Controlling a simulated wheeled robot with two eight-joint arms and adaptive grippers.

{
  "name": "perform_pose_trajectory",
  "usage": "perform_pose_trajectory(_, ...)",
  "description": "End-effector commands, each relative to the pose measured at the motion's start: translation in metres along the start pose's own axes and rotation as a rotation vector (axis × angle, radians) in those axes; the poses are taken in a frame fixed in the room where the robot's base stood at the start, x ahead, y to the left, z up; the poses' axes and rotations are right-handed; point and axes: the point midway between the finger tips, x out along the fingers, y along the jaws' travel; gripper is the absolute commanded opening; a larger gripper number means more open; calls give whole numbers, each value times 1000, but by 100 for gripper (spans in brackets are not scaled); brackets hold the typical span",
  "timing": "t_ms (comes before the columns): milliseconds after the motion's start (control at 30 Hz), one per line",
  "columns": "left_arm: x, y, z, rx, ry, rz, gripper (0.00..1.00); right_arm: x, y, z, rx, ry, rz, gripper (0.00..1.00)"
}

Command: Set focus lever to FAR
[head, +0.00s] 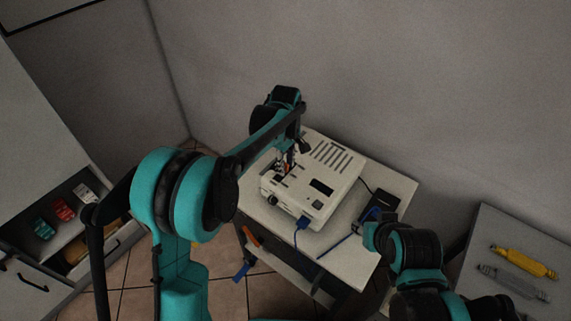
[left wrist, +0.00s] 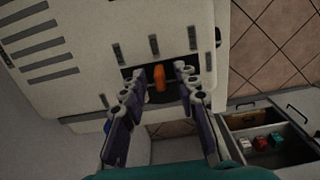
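The white projector (head: 330,165) sits on the light table. In the left wrist view, the orange focus lever (left wrist: 159,77) stands in a dark slot on the projector's casing (left wrist: 90,45), with short raised marks beside the slot. My left gripper (head: 284,168) is over the projector's left part. In the left wrist view its fingers (left wrist: 158,92) are open, one on each side of the lever, with a gap visible on both sides. Any label by the slot is unreadable. My right arm comes in at lower right; its fingers cannot be made out.
A blue plug (head: 302,223) is at the projector's front. A blue cable piece (head: 338,246) lies on the table (head: 391,181). A black item (head: 383,200) is near the right edge. An open drawer (head: 70,215) stands left. A grey surface (head: 493,223) at right holds yellow and grey tools.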

Motion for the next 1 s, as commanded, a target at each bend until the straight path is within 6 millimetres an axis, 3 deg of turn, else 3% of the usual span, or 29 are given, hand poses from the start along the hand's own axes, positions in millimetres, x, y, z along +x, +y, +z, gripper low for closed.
perform_pose_trajectory(33,0,0,0,0,0,0,22,0,0,0,0,0,0,38)
perform_pose_trajectory(100,0,0,0,0,0,0,4,0,0,0,0,0,0,38)
perform_pose_trajectory(133,0,0,0,0,0,0,0,0,0,0,0,0,0,38)
perform_pose_trajectory(367,-1,1,0,0,0,0,0,-1,0,-1,0,0,0,38)
perform_pose_trajectory(600,0,21,0,2,0,4,0,-11,0,-8,0,0,0,38)
perform_pose_trajectory(833,3,22,0,3,1,7,0,-9,0,-7,0,0,0,38)
perform_pose_trajectory(867,3,22,0,3,1,7,19,-9,0,-7,0,0,0,38)
perform_pose_trajectory(900,3,22,0,2,0,6,29,-9,0,-7,0,0,0,38)
perform_pose_trajectory(1000,3,22,0,2,0,4,30,-9,0,-7,0,0,0,38)
